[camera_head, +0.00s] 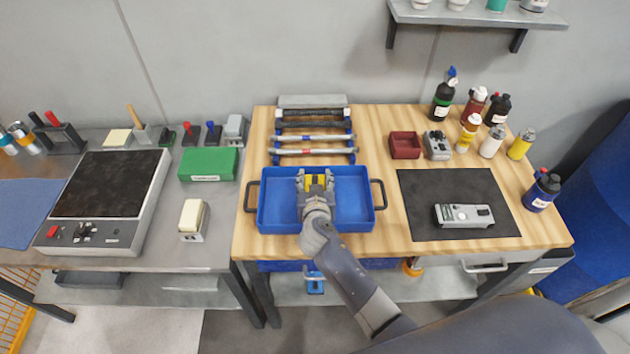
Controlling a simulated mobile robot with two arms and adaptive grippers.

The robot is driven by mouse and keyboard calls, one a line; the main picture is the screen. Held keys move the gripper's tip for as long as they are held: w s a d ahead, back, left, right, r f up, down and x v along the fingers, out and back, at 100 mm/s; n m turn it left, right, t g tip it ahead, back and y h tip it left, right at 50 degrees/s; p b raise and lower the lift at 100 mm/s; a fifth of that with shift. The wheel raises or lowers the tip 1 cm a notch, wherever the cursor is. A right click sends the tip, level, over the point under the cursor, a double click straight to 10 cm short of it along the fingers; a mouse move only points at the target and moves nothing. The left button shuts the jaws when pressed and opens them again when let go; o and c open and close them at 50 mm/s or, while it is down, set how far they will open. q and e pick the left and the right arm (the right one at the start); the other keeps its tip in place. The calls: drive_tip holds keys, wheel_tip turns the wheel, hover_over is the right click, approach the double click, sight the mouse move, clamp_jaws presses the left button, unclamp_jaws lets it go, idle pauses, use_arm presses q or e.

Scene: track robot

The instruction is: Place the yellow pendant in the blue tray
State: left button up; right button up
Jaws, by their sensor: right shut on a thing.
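The blue tray (278,217) has two dark side handles and sits near the front left of the wooden table. My right gripper (316,180) is over the tray's middle, reaching in from the front. It is shut on the yellow pendant (318,178), of which only a small yellow part shows between the fingers. I cannot tell whether the pendant touches the tray floor. The gripper and wrist hide part of the tray's middle and front wall. My left gripper is not in view.
A rack with rods (313,138) stands just behind the tray. A black mat (420,190) with a grey device (464,215) lies to the right. A dark red bin (404,145) and several bottles stand at the back right. A green box (208,164) is on the left bench.

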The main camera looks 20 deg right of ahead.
drive_tip(key=shift+f+b, duration=0.2)
drive_tip(key=shift+b, duration=0.1)
drive_tip(key=o, duration=1.3)
drive_tip(key=shift+c, duration=0.2)
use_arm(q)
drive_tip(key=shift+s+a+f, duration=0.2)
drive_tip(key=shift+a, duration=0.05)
use_arm(e)
drive_tip(key=shift+r, duration=0.1)
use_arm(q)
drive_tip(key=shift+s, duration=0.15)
use_arm(e)
drive_tip(key=shift+r+p, duration=0.1)
drive_tip(key=shift+p, duration=0.2)
drive_tip(key=shift+s, duration=0.2)
drive_tip(key=b+v, duration=0.1)
drive_tip(key=v, duration=0.9)
drive_tip(key=shift+s+a+r+b, duration=0.15)
drive_tip(key=shift+s+r+b, duration=0.05)
drive_tip(key=shift+s+b, duration=0.15)
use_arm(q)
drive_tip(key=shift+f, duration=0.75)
use_arm(e)
drive_tip(key=shift+s+r, duration=0.25)
drive_tip(key=shift+s, duration=0.15)
